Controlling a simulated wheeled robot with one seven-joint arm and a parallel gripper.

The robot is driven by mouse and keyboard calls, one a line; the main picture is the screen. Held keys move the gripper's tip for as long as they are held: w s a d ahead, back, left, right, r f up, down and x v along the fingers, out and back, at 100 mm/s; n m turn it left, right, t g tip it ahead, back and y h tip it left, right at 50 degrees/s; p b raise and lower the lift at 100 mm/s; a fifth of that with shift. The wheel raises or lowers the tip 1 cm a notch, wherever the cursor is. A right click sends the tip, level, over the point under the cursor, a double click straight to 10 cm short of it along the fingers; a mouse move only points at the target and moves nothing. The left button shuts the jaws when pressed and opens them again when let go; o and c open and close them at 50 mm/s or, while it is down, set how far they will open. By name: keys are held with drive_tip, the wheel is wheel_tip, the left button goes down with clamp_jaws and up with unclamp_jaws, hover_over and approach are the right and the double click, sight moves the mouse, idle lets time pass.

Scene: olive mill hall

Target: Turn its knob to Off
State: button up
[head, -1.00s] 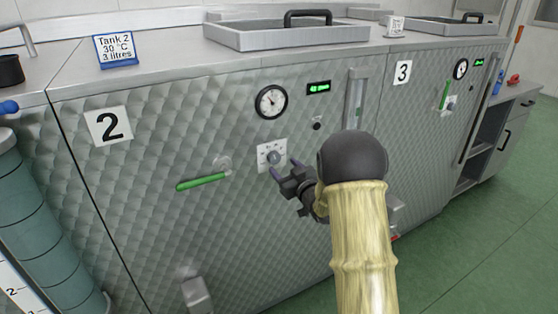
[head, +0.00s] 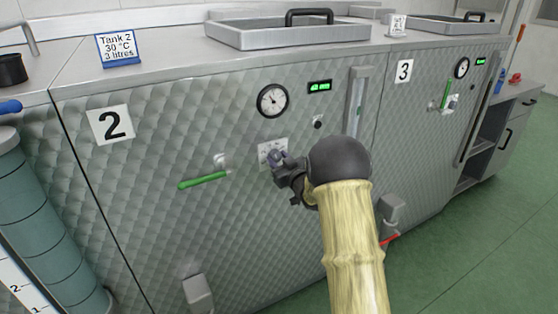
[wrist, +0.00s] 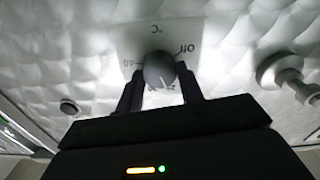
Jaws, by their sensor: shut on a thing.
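The knob is a round grey dial on a white plate (head: 265,148) on the front of tank 2. In the wrist view the knob (wrist: 160,70) sits between my two dark fingers, and its white pointer mark faces down and slightly right in that picture. The plate (wrist: 135,37) around it shows "Off" to the upper right, "°C" above and "40" to the left; the rest is hidden. My gripper (head: 276,161) is shut on the knob in the head view; the wrist view also shows my gripper (wrist: 160,92) there.
A green lever (head: 203,180) is left of the knob plate. Above are a round gauge (head: 272,100), a green display (head: 319,87) and a small black button (head: 318,122). A red-handled valve (head: 390,238) is low on the right. A label stand (head: 118,48) reads Tank 2, 30 °C, 3 litres.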

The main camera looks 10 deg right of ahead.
drive_tip(key=shift+f+n+b, duration=0.15)
drive_tip(key=shift+n+b, duration=0.25)
drive_tip(key=shift+b, duration=0.3)
drive_tip(key=n+b, duration=0.3)
drive_tip(key=b, duration=0.1)
drive_tip(key=shift+n, duration=0.3)
drive_tip(key=n+b, duration=0.6)
drive_tip(key=b, duration=0.1)
drive_tip(key=shift+a+f+b, duration=0.1)
drive_tip(key=shift+a+b, duration=0.05)
drive_tip(key=shift+b, duration=0.25)
drive_tip(key=n+b, duration=0.5)
drive_tip(key=b, duration=0.1)
drive_tip(key=shift+n, duration=0.4)
drive_tip(key=n+b, duration=0.3)
drive_tip(key=shift+n+b, duration=0.3)
drive_tip(key=shift+n, duration=0.1)
drive_tip(key=o, duration=1)
